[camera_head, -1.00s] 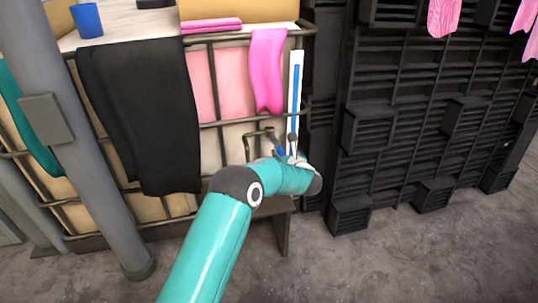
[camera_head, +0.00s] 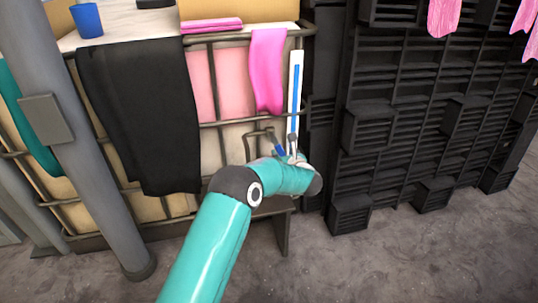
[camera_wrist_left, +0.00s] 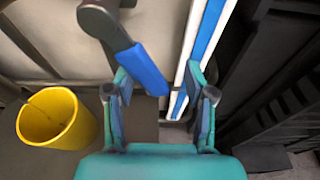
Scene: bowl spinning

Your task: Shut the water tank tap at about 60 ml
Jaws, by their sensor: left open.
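The tap's blue handle (camera_wrist_left: 143,69) hangs from a grey pipe fitting (camera_wrist_left: 97,17) in the left wrist view. In the head view the handle (camera_head: 280,149) is small beside my left gripper (camera_head: 293,150). My left gripper (camera_wrist_left: 160,84) is open. The handle's lower end lies close to the left fingertip, toward the gap between the fingers; I cannot tell whether they touch. A white strip with a blue stripe (camera_head: 295,95) stands upright on the tank (camera_head: 232,138), and passes behind the right finger in the wrist view. No readable ml marks show. My right gripper is not in view.
A yellow bucket (camera_wrist_left: 57,118) stands at the left in the wrist view. A pink cloth (camera_head: 267,70) and a black cloth (camera_head: 145,115) hang on the tank's frame. Black slatted crates (camera_head: 430,110) stand close on the right. The floor in front is clear.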

